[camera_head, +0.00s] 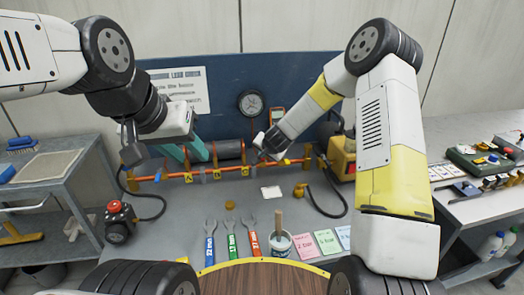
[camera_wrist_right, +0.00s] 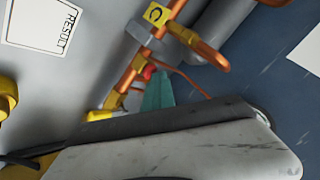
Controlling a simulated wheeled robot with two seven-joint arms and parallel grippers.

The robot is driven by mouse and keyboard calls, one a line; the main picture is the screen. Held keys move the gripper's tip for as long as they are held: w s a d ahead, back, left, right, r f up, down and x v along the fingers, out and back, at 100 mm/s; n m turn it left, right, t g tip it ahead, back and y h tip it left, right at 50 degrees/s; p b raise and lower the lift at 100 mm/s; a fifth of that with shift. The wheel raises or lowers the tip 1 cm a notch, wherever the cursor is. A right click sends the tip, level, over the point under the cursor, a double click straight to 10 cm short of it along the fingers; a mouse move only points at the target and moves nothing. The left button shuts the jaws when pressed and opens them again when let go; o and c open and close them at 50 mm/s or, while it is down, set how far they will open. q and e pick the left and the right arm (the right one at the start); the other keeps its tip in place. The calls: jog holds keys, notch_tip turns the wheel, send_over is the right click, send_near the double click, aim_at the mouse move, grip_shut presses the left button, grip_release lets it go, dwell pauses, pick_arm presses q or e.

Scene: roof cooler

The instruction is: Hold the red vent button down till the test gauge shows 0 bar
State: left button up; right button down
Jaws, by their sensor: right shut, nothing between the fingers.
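A small red part (camera_wrist_right: 149,72), which looks like the vent button, sits beside the copper pipe in the right wrist view. In the head view my right gripper (camera_head: 264,150) hides that spot. The gripper's teal fingertip (camera_wrist_right: 158,92) appears close to the red part; I cannot tell whether they touch. My right gripper is shut with nothing in it. My left gripper (camera_head: 188,151) is open and empty above the pipe's left half, its teal fingers apart. A round dial (camera_head: 252,103), perhaps the test gauge, is on the blue board; its reading is too small to make out.
The copper pipe (camera_head: 217,174) with yellow tags runs across the bench. A black box with a red knob (camera_head: 115,206) stands at the left. A white card (camera_head: 271,192), wrenches (camera_head: 231,238) and a pot (camera_head: 281,243) lie nearer. A yellow unit (camera_head: 343,158) stands right.

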aim_at(263, 160)
dwell(0.9)
jog(key=shift+r, duration=0.9)
jog(key=shift+r, duration=2.5)
